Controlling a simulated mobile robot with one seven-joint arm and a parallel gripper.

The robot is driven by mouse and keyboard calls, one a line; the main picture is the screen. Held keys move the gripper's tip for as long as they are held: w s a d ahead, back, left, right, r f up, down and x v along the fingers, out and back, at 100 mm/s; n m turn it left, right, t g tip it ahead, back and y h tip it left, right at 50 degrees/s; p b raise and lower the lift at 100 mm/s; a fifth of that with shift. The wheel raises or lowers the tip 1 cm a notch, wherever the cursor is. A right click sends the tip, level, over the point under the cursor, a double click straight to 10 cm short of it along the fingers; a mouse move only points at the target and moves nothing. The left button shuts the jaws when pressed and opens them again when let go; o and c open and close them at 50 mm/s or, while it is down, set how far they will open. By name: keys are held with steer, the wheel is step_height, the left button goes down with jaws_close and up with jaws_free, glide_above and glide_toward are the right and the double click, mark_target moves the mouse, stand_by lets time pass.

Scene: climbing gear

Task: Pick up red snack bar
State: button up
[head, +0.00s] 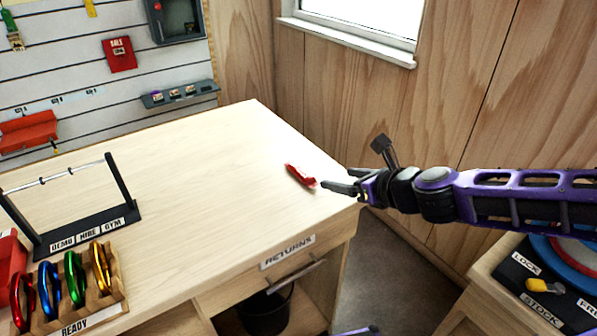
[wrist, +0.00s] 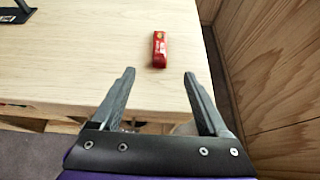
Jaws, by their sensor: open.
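The red snack bar (head: 300,176) lies flat on the wooden counter (head: 215,190), near its right end. In the wrist view the bar (wrist: 159,50) lies beyond the fingertips, roughly in line with the gap between them. My gripper (head: 340,187) is open and empty, just to the right of the bar in the head view. In the wrist view its two fingers (wrist: 158,75) are spread wide, with the bar apart from both. Nothing hides the bar in the wrist view.
A black rack (head: 88,234) stands on the counter's left, behind a wooden holder with several coloured carabiners (head: 75,275). The wooden wall (head: 345,105) runs behind the counter. A second bench (head: 500,290) with labelled items is at lower right. The counter around the bar is clear.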

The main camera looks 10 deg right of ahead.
mark_target(304, 173)
steer(key=b+x, duration=0.5)
steer(key=x, duration=1.1)
steer(key=shift+s+f, duration=0.1)
jaws_close()
